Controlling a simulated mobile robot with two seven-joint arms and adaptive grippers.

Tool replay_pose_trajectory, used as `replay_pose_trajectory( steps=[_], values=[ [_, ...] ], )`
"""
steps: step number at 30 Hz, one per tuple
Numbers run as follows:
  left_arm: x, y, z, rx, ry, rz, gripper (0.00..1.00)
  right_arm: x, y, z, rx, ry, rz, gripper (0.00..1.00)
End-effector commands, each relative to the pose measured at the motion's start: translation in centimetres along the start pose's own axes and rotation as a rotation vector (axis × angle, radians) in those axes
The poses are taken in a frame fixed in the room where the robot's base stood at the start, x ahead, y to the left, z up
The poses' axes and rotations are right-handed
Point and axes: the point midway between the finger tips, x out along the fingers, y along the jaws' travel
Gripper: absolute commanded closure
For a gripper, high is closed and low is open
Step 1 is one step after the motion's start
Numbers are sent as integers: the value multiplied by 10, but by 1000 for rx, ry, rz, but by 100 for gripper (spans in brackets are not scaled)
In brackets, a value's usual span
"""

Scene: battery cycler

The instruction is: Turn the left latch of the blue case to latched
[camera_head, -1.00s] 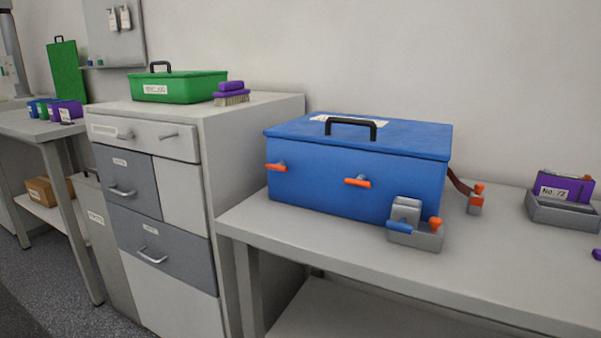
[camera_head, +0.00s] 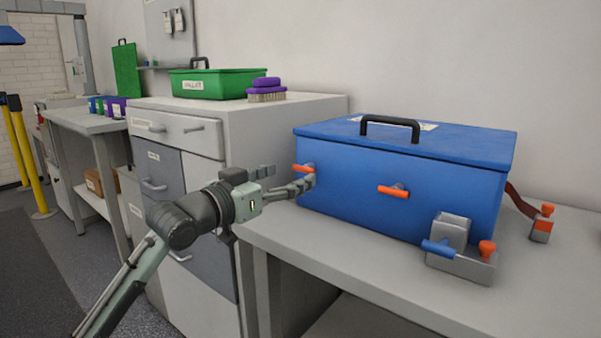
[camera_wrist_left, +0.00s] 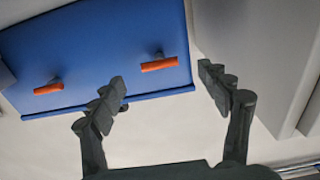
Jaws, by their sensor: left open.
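The blue case (camera_head: 350,178) stands shut on the grey bench. Its left latch (camera_head: 304,169) has an orange handle lying roughly level on the front face. The right latch (camera_head: 393,191) lies much the same way. My left gripper (camera_head: 290,177) is open and empty at the case's left front, with a finger close to the left latch; I cannot tell whether they touch. In the left wrist view, the left latch (camera_wrist_left: 159,64) shows between and beyond the open fingers (camera_wrist_left: 162,80), and the right latch (camera_wrist_left: 48,88) lies further left. My right gripper is not in view.
A grey fixture with a blue handle (camera_head: 438,248) and an orange knob stands before the case's right front. A red strap piece (camera_head: 541,224) lies right of the case. The drawer cabinet (camera_head: 275,129) stands close on the left, behind my left arm.

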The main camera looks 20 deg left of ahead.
Motion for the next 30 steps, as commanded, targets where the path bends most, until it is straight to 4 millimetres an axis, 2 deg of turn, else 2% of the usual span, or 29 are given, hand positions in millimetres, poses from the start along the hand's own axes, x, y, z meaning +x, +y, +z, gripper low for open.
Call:
replay_pose_trajectory(
  steps=[3,6,17,27,29,30],
  values=[
    [17,0,-1,-2,1,0,24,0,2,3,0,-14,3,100],
    [26,0,0,-1,0,0,24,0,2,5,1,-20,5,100],
    [32,0,1,2,-2,-1,25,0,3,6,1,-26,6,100],
    [31,0,1,1,-2,0,67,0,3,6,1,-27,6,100],
    [31,0,1,1,-2,0,73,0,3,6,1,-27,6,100],
    [31,0,1,2,-2,0,73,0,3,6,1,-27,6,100]
  ],
)
